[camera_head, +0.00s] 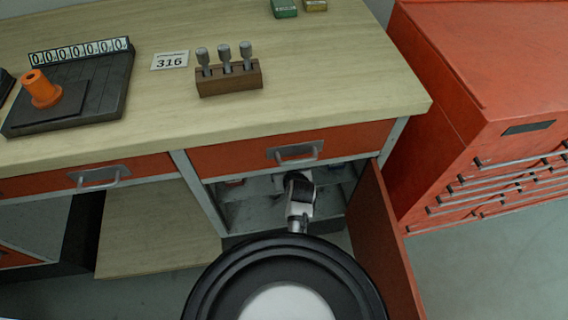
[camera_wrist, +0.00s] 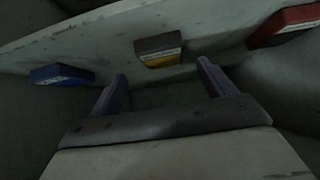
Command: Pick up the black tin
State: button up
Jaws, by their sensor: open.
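In the wrist view, a small dark-topped tin (camera_wrist: 160,48) with a yellow band on its front side lies on a grey shelf, ahead of the gap between my fingers. It is the darkest tin in view, but the dim light leaves its true colour unsure. My gripper (camera_wrist: 161,72) is open and empty, its two fingers apart and short of this tin. In the head view my gripper (camera_head: 298,181) reaches into the open cabinet under the bench, with its fingertips mostly hidden. I cannot make out the dark tin in that view.
A blue tin (camera_wrist: 62,74) lies left of the dark one and a red tin (camera_wrist: 285,25) lies right. The open cabinet door (camera_head: 382,240) stands right of my arm, and a drawer (camera_head: 290,148) is above. The bench top holds a wooden tool block (camera_head: 230,80).

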jog(key=shift+a+p+x, duration=0.1)
jog(key=shift+p+x, duration=0.15)
jog(key=shift+x, duration=1.05)
jog(key=shift+a+p+x, duration=0.15)
jog(key=shift+p+x, duration=0.1)
jog(key=shift+x, duration=1.05)
jog(key=shift+w+r, duration=0.15)
jog(key=shift+r, duration=0.05)
jog(key=shift+c, duration=0.4)
jog(key=c, duration=1.1)
jog(key=shift+r, duration=0.15)
